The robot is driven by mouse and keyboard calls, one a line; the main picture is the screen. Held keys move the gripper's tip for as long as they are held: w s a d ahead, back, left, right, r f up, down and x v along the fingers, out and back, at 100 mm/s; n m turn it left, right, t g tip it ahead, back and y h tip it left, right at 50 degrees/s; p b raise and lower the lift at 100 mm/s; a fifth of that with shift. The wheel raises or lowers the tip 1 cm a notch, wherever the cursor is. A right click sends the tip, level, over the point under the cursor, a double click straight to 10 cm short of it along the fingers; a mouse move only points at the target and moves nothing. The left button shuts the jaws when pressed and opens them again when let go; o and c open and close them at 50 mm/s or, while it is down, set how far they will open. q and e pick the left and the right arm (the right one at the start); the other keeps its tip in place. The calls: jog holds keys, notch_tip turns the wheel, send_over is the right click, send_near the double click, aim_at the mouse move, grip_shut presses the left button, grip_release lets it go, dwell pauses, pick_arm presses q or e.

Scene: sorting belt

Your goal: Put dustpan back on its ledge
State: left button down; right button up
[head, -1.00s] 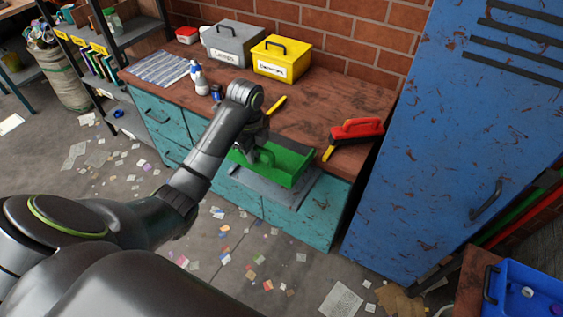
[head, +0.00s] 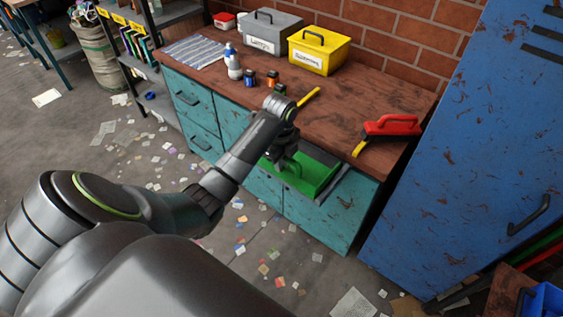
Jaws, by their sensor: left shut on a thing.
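The green dustpan (head: 318,176) is at the front of the workbench, over the grey ledge (head: 341,171) fixed there. The ledge shows behind the dustpan and along its right side. The dustpan looks roughly level; I cannot tell whether it rests on the ledge or hangs just above it. My left gripper (head: 287,160) is shut on the dustpan at its left part, and the fingers and wrist hide the grip. My right gripper is not in view.
A red brush (head: 391,126) lies on the workbench (head: 340,108) to the right. A yellow bin (head: 319,52), grey bin (head: 263,33), bottle (head: 234,68) and yellow stick (head: 309,97) are behind. A blue locker (head: 470,150) stands close on the right. Scraps litter the floor.

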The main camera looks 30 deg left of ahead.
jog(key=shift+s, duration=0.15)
pick_arm(q)
jog(key=c, duration=1.4)
grip_release()
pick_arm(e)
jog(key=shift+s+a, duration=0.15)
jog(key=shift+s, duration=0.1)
